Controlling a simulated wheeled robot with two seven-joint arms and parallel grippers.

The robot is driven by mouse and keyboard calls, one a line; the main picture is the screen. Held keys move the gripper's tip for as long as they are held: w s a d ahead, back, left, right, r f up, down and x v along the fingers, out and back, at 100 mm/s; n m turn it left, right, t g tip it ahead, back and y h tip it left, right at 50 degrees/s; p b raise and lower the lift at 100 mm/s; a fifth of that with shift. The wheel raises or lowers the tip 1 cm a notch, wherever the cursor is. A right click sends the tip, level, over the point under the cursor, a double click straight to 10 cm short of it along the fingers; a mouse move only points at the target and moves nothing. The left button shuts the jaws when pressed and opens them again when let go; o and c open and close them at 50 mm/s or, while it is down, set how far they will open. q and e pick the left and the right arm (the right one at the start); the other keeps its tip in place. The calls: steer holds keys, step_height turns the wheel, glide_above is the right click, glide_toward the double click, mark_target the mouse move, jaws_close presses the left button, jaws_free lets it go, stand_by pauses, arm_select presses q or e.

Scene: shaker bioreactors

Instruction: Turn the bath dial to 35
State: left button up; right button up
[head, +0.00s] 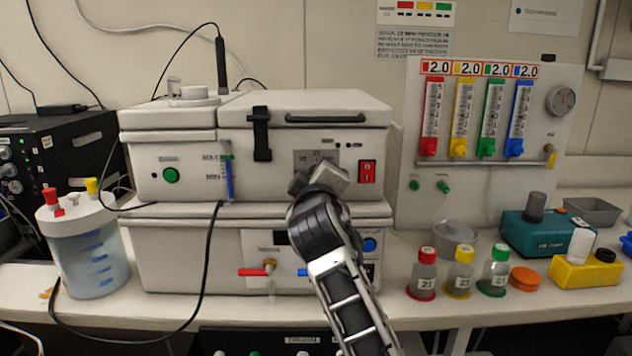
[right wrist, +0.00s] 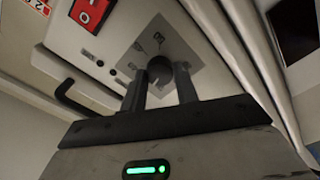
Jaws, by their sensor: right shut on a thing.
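The bath dial sits on a grey square plate (head: 328,157) on the front of the upper white bath unit (head: 190,160). My right gripper (head: 318,178) is at this plate and covers most of the dial in the head view. In the right wrist view the two dark fingers of the gripper (right wrist: 160,84) are closed around the dial knob (right wrist: 159,68). The plate (right wrist: 196,50) has small marks around the knob, too small and tilted to read surely. The dial's exact setting cannot be told. My left gripper is not in view.
A red rocker switch (head: 367,173) is just right of the dial. A black latch (head: 261,134) and a lid handle (head: 331,119) are above. Several capped bottles (head: 460,274) stand on the bench at right. A jar (head: 88,255) and loose black cable are at left.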

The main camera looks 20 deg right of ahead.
steer(key=shift+m, duration=1.1)
steer(key=o, duration=1)
steer(key=shift+s+a, duration=0.1)
